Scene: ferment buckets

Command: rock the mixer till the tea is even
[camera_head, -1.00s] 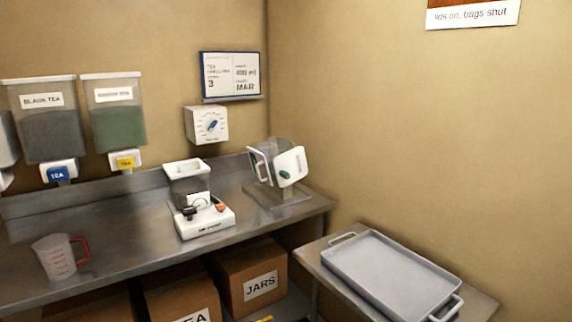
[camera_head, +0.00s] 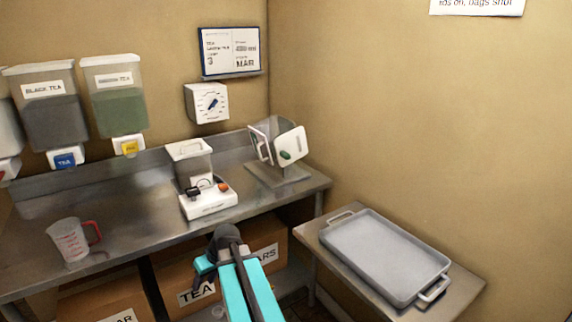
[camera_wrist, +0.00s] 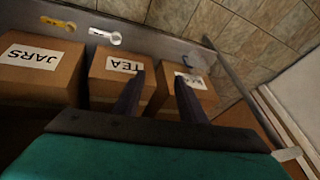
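The mixer (camera_head: 282,145) stands on a grey stand at the right end of the steel counter in the head view. It looks like a tilted clear box with a white side, a green knob and a pale handle. I cannot see any tea inside it or how even it is. My gripper (camera_wrist: 160,78) is open and empty in the wrist view, its two dark fingers apart over the boxes. In the head view my turquoise arm reaches in from the bottom, in front of the counter and well short of the mixer. The mixer is outside the wrist view.
On the counter (camera_head: 130,217) stand a white scale-like machine (camera_head: 207,203) and a measuring jug (camera_head: 70,242). Tea dispensers (camera_head: 50,105) and a dial box (camera_head: 207,103) are on the wall. Cardboard boxes (camera_wrist: 42,72) sit below. A grey tray (camera_head: 375,255) lies on the right-hand table.

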